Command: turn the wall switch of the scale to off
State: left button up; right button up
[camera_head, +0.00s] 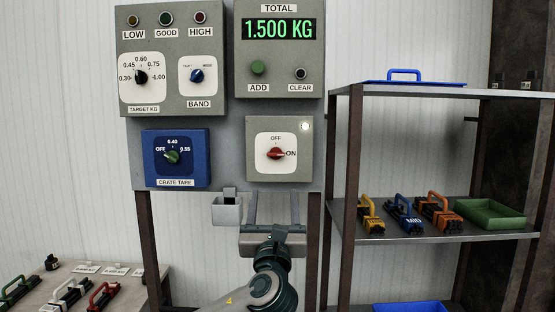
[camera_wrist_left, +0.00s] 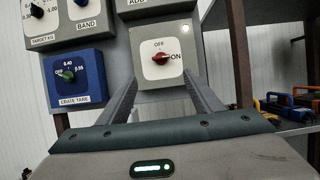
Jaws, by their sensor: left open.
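The wall switch is a red knob (camera_head: 275,153) on a white plate in a grey box (camera_head: 253,178), with OFF marked above and ON at the right. Its pointer is toward ON, and a small lamp at the plate's upper right is lit white. The knob (camera_wrist_left: 161,58) also shows in the left wrist view. My left gripper (camera_head: 274,194) is just below the switch box in the head view, its two fingers spread apart and empty. In the wrist view the fingers (camera_wrist_left: 162,86) flank the lower part of the box, apart from the knob. My right gripper is not in view.
A blue crate tare box (camera_head: 150,179) is left of the switch. Above are a target panel (camera_head: 170,18) and a total display (camera_head: 279,29) reading 1.500 KG. A small grey holder (camera_head: 227,210) hangs below. A shelf (camera_head: 440,230) with handled tools stands at right.

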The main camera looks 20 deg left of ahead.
aim_at(276, 156)
pick_arm(q)
jog(key=p+x, duration=0.6)
jog(key=x, duration=0.9)
jog(key=shift+w+r, duration=0.1)
jog(key=shift+w, duration=0.3)
jog(key=shift+x, duration=0.9)
jog(key=shift+a, duration=0.1)
jog(key=c, duration=1.1)
